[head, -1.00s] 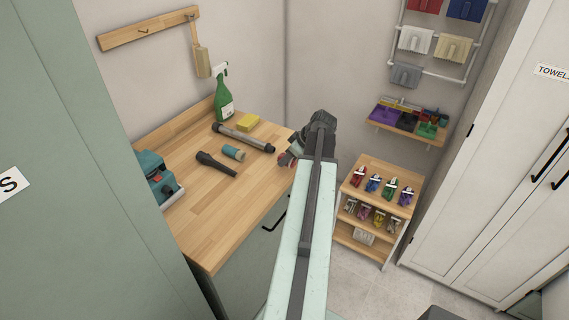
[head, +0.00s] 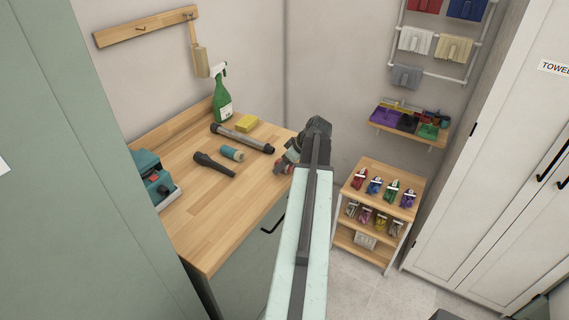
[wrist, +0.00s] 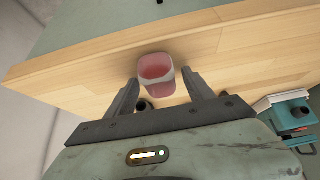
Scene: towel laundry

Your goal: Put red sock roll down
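The red sock roll (wrist: 156,70), with a pale band round it, shows in the wrist view over the wooden worktop near its edge. My gripper (wrist: 161,77) has its two dark fingers either side of the roll, spread wider than it, with wood showing in a gap on the right. The roll appears to rest on the worktop (head: 225,215). In the head view my gripper (head: 284,165) is low at the right edge of the worktop, and my arm and wrist hide most of the roll.
A shelf rack (head: 352,240) stands to the right. The worktop's front is clear.

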